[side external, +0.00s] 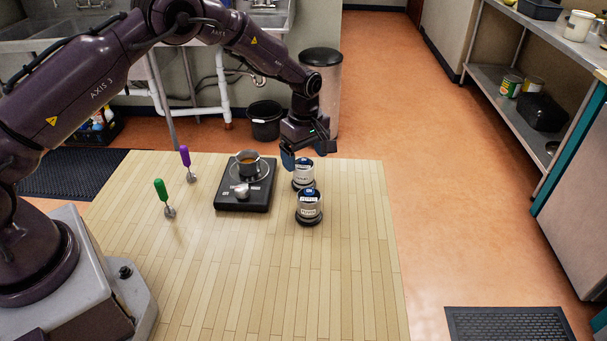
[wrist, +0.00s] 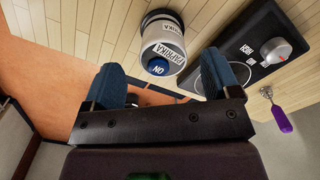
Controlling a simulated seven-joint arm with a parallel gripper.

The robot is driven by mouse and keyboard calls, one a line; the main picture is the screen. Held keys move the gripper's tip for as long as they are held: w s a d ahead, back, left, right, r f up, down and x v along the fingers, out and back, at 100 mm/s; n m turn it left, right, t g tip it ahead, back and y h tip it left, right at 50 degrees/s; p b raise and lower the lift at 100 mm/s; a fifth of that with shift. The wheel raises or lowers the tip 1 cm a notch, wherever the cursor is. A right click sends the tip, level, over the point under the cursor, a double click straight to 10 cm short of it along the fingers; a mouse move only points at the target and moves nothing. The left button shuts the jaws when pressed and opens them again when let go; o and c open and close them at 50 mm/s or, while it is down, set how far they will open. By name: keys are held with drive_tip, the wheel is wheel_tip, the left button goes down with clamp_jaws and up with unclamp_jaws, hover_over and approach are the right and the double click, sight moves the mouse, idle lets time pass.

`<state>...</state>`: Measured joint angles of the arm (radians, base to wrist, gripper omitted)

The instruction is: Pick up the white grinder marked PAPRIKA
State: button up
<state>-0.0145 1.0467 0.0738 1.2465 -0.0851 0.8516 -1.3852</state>
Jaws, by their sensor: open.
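The white grinder marked PAPRIKA (wrist: 163,45) stands on the table in the wrist view, with a dark base and a blue button on top. My gripper (wrist: 168,80) is open, with its two blue fingers spread wide and nothing held. The grinder shows just beyond the gap between the fingers. In the side view my gripper (side external: 302,154) is at the rear grinder (side external: 304,174), close above it and partly covering it. A second, similar grinder (side external: 309,206) stands just in front. Their lettering is too small to read there.
A black hot plate (side external: 243,196) with a small pot (side external: 248,163) on it stands left of the grinders. Green-handled (side external: 161,192) and purple-handled (side external: 186,160) tools are further left. The front of the wooden table (side external: 270,290) is clear.

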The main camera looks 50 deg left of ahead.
sight(304, 162)
wheel_tip(304, 162, down, 5)
drive_tip(key=shift+s+a+f, duration=0.1)
drive_tip(key=shift+s+a, duration=0.05)
drive_tip(key=shift+c, duration=0.2)
drive_tip(key=c, duration=1.1)
drive_tip(key=shift+c, duration=0.2)
